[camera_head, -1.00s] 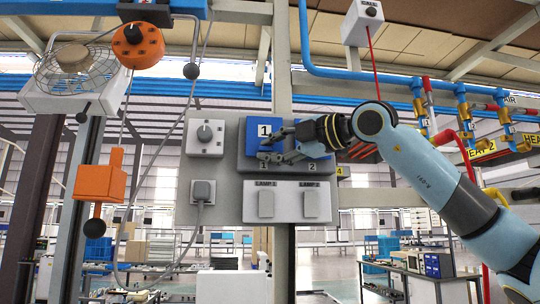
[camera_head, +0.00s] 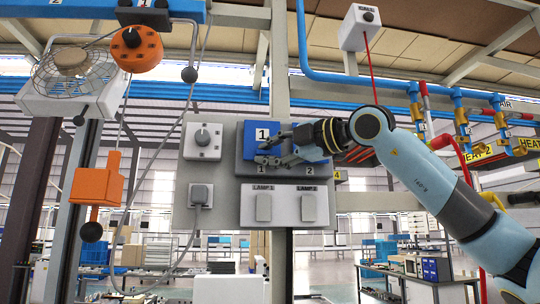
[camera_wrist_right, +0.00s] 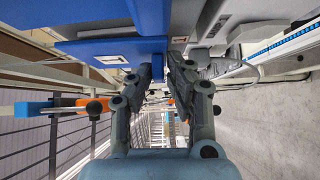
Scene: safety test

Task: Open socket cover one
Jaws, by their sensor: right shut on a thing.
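Socket cover one (camera_head: 249,130) is a blue flap with a white label "1" on the upper part of the grey wall panel. It looks closed or nearly so in the head view. My right gripper (camera_head: 264,151) reaches in from the right and is shut on the lower edge of cover one. Its fingers hide part of that edge. In the right wrist view the fingers (camera_wrist_right: 163,70) are close to a blue plate (camera_wrist_right: 95,47) with a white label. My left gripper is not in view.
Below are two white switches, lamp one (camera_head: 264,208) and lamp two (camera_head: 309,207). An orange box (camera_head: 109,180) hangs farther left. Pipes with valves (camera_head: 461,115) stand at right.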

